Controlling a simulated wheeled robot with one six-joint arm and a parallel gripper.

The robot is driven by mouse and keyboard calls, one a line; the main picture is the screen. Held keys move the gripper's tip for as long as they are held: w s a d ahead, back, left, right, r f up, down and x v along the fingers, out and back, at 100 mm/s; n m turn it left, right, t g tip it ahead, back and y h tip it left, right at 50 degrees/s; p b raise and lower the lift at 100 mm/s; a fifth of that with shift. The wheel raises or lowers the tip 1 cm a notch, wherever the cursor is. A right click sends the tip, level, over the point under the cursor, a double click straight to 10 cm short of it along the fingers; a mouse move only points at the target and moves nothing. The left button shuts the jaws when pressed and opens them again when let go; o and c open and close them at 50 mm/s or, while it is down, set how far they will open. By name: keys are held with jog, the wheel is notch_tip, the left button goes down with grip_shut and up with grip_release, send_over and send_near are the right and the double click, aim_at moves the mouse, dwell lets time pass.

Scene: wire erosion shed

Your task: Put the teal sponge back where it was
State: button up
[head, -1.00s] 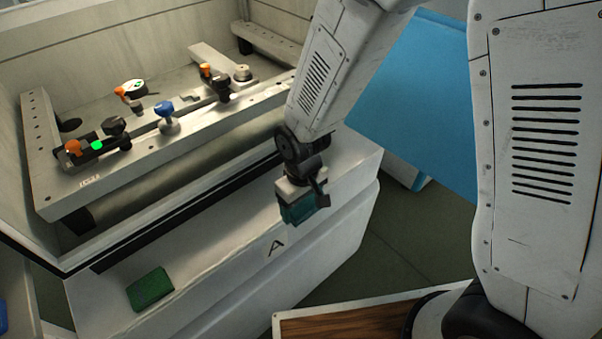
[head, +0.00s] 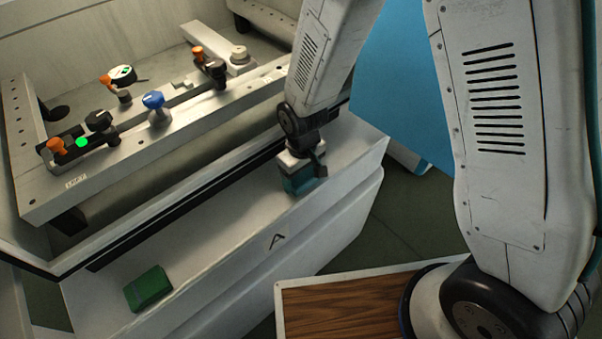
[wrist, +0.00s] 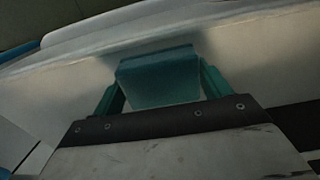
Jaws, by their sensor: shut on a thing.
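The teal sponge (head: 297,184) is held in my gripper (head: 303,178) over the right part of the machine's white front ledge (head: 215,225). In the wrist view the sponge (wrist: 158,78) sits between the two teal fingers of my gripper (wrist: 160,90), which is shut on it. The sponge is low, close to the ledge top; I cannot tell whether it touches. A label letter A shows on the ledge's front face below it.
A dark green block (head: 148,289) lies on the left part of the ledge. Behind stands a metal fixture frame (head: 150,150) with orange, black and blue knobs (head: 153,100). A blue panel (head: 395,90) stands at the right. A wood-topped surface (head: 340,312) is in front. The ledge's middle is clear.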

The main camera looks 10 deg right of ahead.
aim_at(302, 174)
jog(key=shift+s+f, duration=0.2)
jog(key=shift+f, duration=0.3)
jog(key=o, duration=0.9)
jog(key=shift+o, duration=0.6)
notch_tip(302, 174, up, 13)
jog(key=shift+w, duration=0.2)
jog(key=s+d+r+m, duration=0.3)
jog(key=s+d+r, duration=0.2)
jog(key=d+r, duration=0.7)
jog(key=s+d+r+m, duration=0.2)
jog(key=s+d+r, duration=0.2)
jog(key=s, duration=0.3)
jog(key=s+d+r+m+t, duration=0.1)
jog(key=s+d+r, duration=0.3)
jog(key=s, duration=0.3)
jog(key=shift+s+d+r+m, duration=0.25)
jog(key=shift+s+r+m, duration=0.05)
jog(key=shift+r+m, duration=0.1)
